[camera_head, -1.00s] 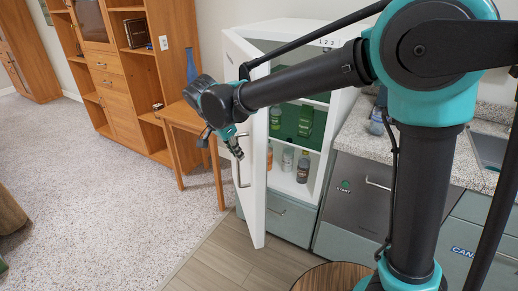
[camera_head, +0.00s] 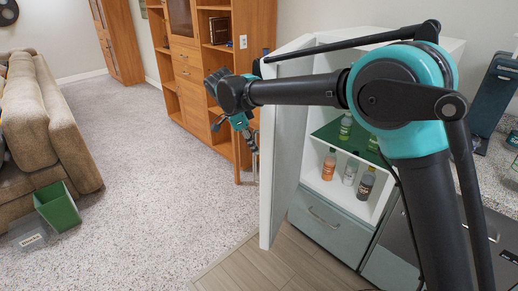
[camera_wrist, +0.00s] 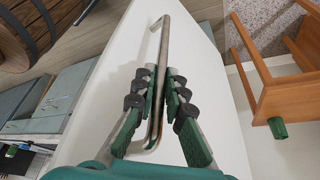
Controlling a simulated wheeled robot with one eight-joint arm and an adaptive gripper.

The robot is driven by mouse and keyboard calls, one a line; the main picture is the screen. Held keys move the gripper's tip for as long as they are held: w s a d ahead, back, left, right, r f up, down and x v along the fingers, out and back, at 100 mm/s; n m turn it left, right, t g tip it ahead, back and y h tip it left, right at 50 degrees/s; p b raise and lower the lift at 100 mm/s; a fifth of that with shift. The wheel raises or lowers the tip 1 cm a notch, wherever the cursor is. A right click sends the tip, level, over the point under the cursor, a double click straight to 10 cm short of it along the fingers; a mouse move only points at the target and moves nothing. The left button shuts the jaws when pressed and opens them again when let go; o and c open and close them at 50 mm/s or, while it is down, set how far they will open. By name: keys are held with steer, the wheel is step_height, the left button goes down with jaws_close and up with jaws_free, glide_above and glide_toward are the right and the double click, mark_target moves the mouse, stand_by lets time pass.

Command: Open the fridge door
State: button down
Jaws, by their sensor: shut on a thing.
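The white fridge door (camera_head: 283,165) stands ajar, swung out from the fridge (camera_head: 310,180). The shelves inside show. My gripper (camera_head: 250,140) is at the outer side of the door, near its free edge. In the wrist view my gripper (camera_wrist: 162,95) has its fingers closed around the metal bar handle (camera_wrist: 164,45) on the white door face (camera_wrist: 198,50). The lower part of the handle passes between the fingers. In the head view the handle is mostly hidden by the gripper.
Several bottles (camera_head: 349,172) stand on the fridge shelves. A wooden table (camera_wrist: 285,88) is close to the door's outer side. A wooden cabinet (camera_head: 187,85) stands behind. A beige sofa (camera_head: 65,120) and a green bin (camera_head: 57,207) are at left. Carpet (camera_head: 150,190) between is clear.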

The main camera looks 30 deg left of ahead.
steer(key=shift+w, duration=0.2)
steer(key=c, duration=1.6)
jaws_free()
steer(key=v, duration=1.2)
steer(key=shift+a, duration=0.1)
